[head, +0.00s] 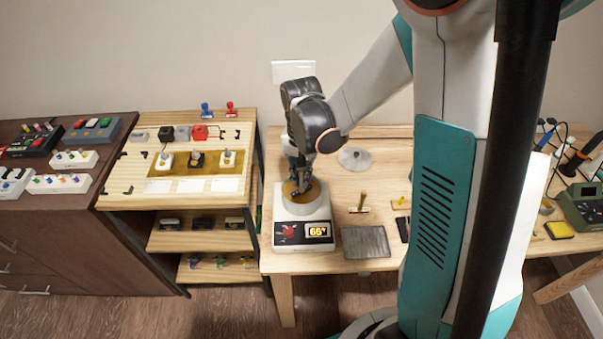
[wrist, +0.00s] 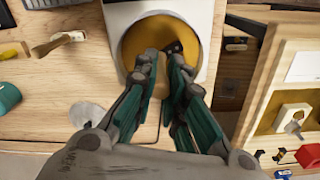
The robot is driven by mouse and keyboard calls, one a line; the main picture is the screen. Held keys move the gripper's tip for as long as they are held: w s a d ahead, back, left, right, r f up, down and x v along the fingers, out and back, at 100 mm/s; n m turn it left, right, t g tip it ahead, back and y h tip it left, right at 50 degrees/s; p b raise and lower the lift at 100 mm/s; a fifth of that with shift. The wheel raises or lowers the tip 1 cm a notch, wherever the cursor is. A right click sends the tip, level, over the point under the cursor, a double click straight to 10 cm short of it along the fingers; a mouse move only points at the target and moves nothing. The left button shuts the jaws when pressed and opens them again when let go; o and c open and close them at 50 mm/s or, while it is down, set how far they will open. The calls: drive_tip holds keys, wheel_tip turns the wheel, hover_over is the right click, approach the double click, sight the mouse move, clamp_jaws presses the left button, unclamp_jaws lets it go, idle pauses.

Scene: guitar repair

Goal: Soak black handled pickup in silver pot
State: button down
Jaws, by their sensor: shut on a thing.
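A round pot (head: 303,208) with a yellow-gold inside sits on a white heater (head: 305,234) whose display reads 65°. In the wrist view the pot's gold inside (wrist: 135,42) lies under my fingertips. My gripper (head: 298,183) points down into the pot's opening. In the wrist view my gripper (wrist: 163,62) is shut on a pickup, of which only a small black part (wrist: 174,47) shows beyond the fingertips, over the gold inside. The fingers hide most of it, so I cannot tell how deep it sits.
Another pickup with a tan handle (head: 362,203) lies on the bench to the right. A grey mat (head: 365,242) lies in front of it and a round grey disc (head: 355,158) behind. A shelf unit with pickups and switches (head: 195,160) stands close on the left.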

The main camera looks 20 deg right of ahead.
drive_tip(key=shift+f+b, duration=0.95)
drive_tip(key=shift+f, duration=0.25)
idle(6.8)
